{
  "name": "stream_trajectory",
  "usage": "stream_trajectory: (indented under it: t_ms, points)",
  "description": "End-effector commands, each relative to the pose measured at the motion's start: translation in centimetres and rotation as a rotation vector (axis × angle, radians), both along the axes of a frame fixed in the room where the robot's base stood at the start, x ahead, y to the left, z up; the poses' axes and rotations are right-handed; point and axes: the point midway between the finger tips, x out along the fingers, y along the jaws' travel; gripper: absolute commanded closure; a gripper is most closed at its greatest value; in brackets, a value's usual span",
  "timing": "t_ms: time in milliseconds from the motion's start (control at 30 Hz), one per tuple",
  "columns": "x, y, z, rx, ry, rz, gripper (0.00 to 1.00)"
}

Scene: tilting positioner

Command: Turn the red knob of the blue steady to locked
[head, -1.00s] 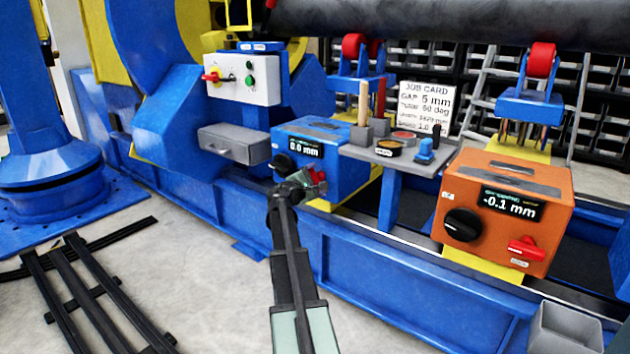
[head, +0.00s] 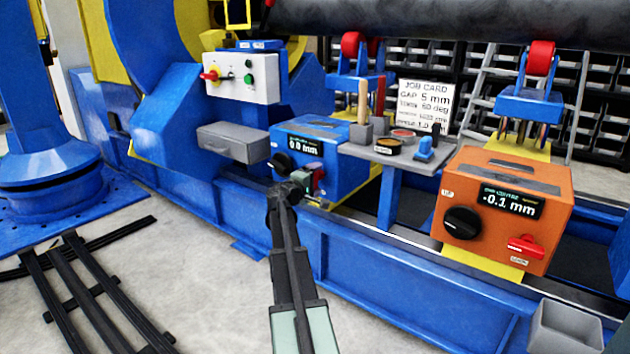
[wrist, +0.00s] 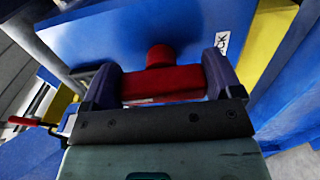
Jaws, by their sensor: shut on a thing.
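The blue steady (head: 340,160) stands left of centre in the head view, its display reading 0.0 mm. Its red knob is mostly hidden by my gripper (head: 308,181) there, with a bit of red showing. In the wrist view the red knob (wrist: 165,84) is a bar on a round red hub, lying nearly level across the picture. My gripper's two dark fingers are closed on the bar's ends. A white label (wrist: 222,43), apparently reading LOCK, is on the blue face by the right finger.
The orange steady (head: 510,210), with a black dial and red knob, stands at right. A small shelf (head: 380,157) with tools is between the steadies. A grey drawer box (head: 233,142) is at left. A red-tipped rod (wrist: 35,122) shows at the wrist view's left.

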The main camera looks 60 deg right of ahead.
Motion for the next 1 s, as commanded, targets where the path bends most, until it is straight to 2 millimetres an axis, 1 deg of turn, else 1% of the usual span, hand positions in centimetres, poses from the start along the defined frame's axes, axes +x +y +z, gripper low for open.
stream_trajectory:
  t_ms: [367, 400, 467, 700, 767, 867, 1000]
  points:
    - [0.0, 0.1, 0.0, 0.001, -0.007, 0.0, 0.39]
    - [0.0, 0.1, 0.0, 0.001, -0.007, 0.0, 0.09]
    - [0.0, 0.1, 0.0, 0.001, -0.006, 0.0, 0.0]
    - [0.0, 0.2, 0.0, 0.001, -0.005, 0.0, 0.0]
    - [0.0, 0.8, 0.0, 0.001, -0.005, 0.002, 0.0]
    - [-0.1, 2.6, 0.0, 0.001, -0.005, 0.001, 0.0]
    - [0.0, 6.3, 0.0, 0.001, -0.005, 0.003, 0.0]
